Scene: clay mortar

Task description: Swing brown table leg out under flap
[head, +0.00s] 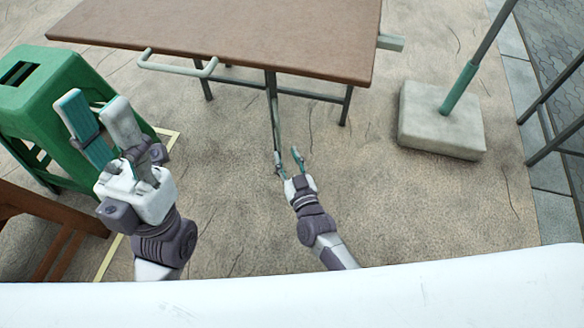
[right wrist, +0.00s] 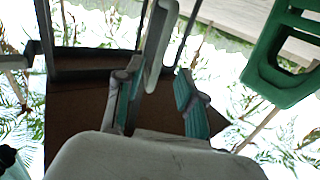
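The brown table (head: 230,35) stands at the top of the head view, with thin dark metal legs and rails below its top. A leg (head: 271,95) comes down from the middle of its near edge; a separate flap is not clear. My right gripper (head: 288,156) is open at the lower end of this leg, its left finger against or very near it. In the right wrist view, a pale bar (right wrist: 158,50) shows beyond the gap between the parted fingers (right wrist: 158,98); contact cannot be told. My left gripper (head: 93,102) is open and empty, raised near the green stool.
A green stool (head: 60,75) is at left, also in the right wrist view (right wrist: 275,75). A pale handle bar (head: 175,68) juts from the table's near edge. A concrete base with a pole (head: 440,130) stands right. Floor between is clear.

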